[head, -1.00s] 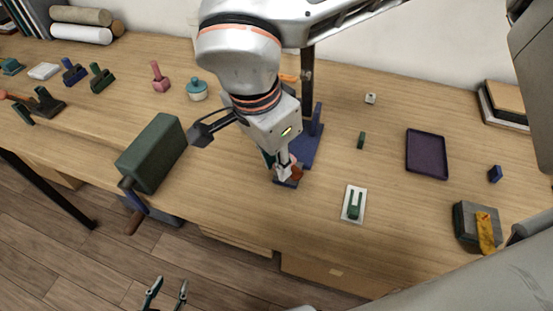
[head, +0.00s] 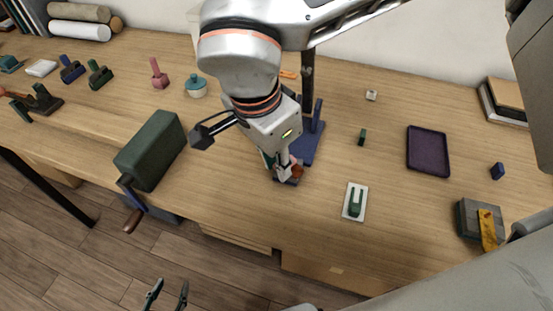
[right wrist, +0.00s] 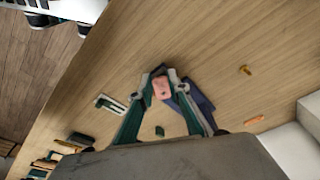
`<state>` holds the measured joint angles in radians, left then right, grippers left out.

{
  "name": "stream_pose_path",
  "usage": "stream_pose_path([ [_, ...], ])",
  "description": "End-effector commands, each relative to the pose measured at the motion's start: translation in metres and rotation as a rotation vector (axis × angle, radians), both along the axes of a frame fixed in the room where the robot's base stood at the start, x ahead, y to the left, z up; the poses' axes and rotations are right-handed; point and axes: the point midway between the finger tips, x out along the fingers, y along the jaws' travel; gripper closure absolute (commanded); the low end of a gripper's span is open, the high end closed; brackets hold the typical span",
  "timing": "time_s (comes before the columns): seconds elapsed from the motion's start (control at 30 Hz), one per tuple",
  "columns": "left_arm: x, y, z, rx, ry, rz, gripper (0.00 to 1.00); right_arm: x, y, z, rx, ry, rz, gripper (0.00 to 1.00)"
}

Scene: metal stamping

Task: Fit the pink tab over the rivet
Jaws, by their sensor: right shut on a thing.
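My right gripper (head: 286,172) is shut on the pink tab (right wrist: 161,88), at the front of a blue stand (head: 307,146) with a dark upright post. In the right wrist view the tab sits between the green fingertips (right wrist: 161,80), and a small dark spot shows on its face. A reddish-brown round part (head: 297,171) shows right beside the fingertips in the head view. I cannot make out the rivet clearly, nor whether the tab is around it; the fingers cover that spot. My left gripper (head: 167,294) is open and empty, low at the bottom edge, off the table.
A dark green box-like block (head: 150,150) with a crank stands left of my right gripper. A white plate with a green U-shaped piece (head: 355,202) lies to the right, before a dark purple tray (head: 428,151). Bare tabletop separates them from the stand.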

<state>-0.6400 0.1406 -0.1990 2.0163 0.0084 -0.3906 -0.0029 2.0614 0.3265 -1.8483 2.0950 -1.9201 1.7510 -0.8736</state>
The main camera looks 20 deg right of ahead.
Motion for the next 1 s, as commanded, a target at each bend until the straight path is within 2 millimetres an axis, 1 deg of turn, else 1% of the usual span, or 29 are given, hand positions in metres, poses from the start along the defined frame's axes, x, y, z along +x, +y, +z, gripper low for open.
stream_pose_path([
  [0.2,0.0024,-0.0006,0.0014,-0.001,-0.005,-0.001,0.60,0.0000,0.0000,0.0001,0.000,0.000,0.000,1.00],
  [0.23,0.0031,-0.0007,0.0017,-0.001,-0.006,-0.001,0.60,0.0000,0.0000,0.0001,0.000,0.000,0.000,0.78],
  [0.3,0.0047,-0.0007,0.0025,0.000,-0.008,-0.001,0.60,0.0000,0.0000,0.0001,0.000,0.000,0.000,0.64],
  [0.53,0.0093,-0.0009,0.0050,-0.001,-0.016,-0.002,0.60,0.0000,0.0000,0.0001,0.000,0.000,0.000,0.64],
  [0.57,0.0097,-0.0010,0.0052,-0.001,-0.018,-0.001,0.60,0.0000,0.0000,0.0000,0.000,0.000,0.000,0.66],
  [0.6,0.0099,-0.0009,0.0053,-0.001,-0.018,-0.001,0.60,0.0000,0.0000,0.0000,0.000,0.000,0.000,0.72],
  [1.0,0.0068,-0.0008,0.0036,-0.001,-0.012,-0.001,0.60,0.0000,0.0000,0.0000,0.000,0.000,0.000,0.72],
])
